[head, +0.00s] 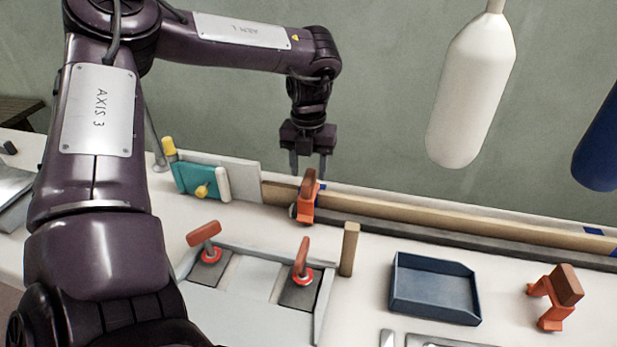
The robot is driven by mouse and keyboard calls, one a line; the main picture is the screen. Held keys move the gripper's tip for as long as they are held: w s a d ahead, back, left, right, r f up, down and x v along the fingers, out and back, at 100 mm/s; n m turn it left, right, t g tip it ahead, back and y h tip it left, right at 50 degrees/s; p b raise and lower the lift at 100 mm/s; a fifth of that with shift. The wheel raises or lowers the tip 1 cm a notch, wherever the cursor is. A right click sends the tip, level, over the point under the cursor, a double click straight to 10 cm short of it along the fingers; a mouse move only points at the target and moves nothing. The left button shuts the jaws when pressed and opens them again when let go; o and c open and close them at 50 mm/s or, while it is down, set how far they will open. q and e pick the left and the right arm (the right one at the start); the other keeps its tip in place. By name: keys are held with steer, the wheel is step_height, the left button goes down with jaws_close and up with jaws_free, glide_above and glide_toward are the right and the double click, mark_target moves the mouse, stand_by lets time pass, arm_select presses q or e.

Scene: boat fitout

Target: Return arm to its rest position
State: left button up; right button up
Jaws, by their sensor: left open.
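My left arm comes in from the left and reaches up and over the bench in the head view. Its left gripper (309,162) hangs pointing down near the back of the bench, open, with its two fingers apart. No object shows between the fingers. An orange clamp (306,198) stands just below the fingertips, at the wooden strip (420,214). From this angle I cannot tell how large the gap between them is. My right gripper does not show.
A grey fixture (248,277) with two red-handled clamps (209,254) (302,266) stands in front. A wooden post (349,249), a blue tray (434,289) and another orange clamp (554,298) stand to its right. White (470,90) and blue (600,145) fenders hang above.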

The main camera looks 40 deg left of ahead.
arm_select(q)
steer(key=shift+r, duration=1.8)
